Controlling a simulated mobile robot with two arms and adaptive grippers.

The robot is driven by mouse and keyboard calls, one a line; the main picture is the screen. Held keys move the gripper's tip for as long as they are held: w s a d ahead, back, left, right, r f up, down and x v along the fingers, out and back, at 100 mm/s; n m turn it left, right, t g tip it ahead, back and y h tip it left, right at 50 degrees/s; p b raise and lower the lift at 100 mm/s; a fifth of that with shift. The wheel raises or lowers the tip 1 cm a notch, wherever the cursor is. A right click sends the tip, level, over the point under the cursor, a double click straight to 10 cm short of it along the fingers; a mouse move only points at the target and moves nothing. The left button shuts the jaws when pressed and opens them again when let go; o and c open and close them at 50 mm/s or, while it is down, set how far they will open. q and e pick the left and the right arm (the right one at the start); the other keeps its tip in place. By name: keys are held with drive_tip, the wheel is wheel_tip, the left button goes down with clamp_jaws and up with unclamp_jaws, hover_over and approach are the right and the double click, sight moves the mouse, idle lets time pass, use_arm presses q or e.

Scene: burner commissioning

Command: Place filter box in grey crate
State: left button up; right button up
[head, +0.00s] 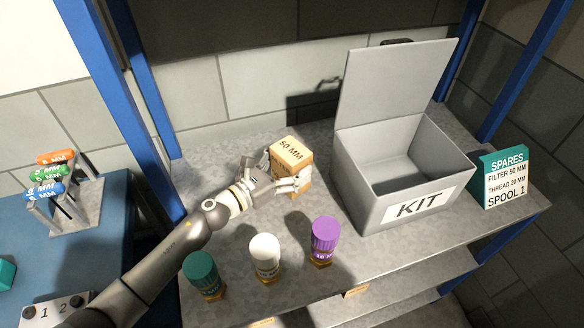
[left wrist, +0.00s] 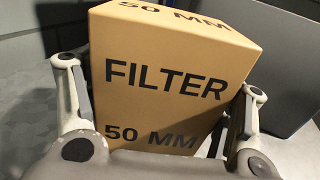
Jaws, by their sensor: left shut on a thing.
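The filter box (head: 291,152) is a yellow-orange carton marked 50 MM. My left gripper (head: 283,184) is shut on it, left of the grey crate, above or at the shelf; I cannot tell whether it touches the shelf. In the left wrist view the box (left wrist: 176,80) reads FILTER 50 MM and sits between the two fingers of the left gripper (left wrist: 160,110). The grey crate (head: 411,206), marked KIT, stands on the shelf with its lid (head: 392,88) raised at the back. Its visible inside is empty. My right gripper is not in view.
Teal, white and purple capped bottles (head: 204,275) (head: 265,257) (head: 324,241) stand along the shelf front. A SPARES sign (head: 503,180) stands right of the crate. Blue posts (head: 152,100) frame the shelf. A blue table (head: 100,240) with coloured tagged items is at left.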

use_arm(q)
drive_tip(key=shift+f, duration=0.15)
drive_tip(key=shift+f, duration=0.15)
drive_tip(key=o, duration=1.2)
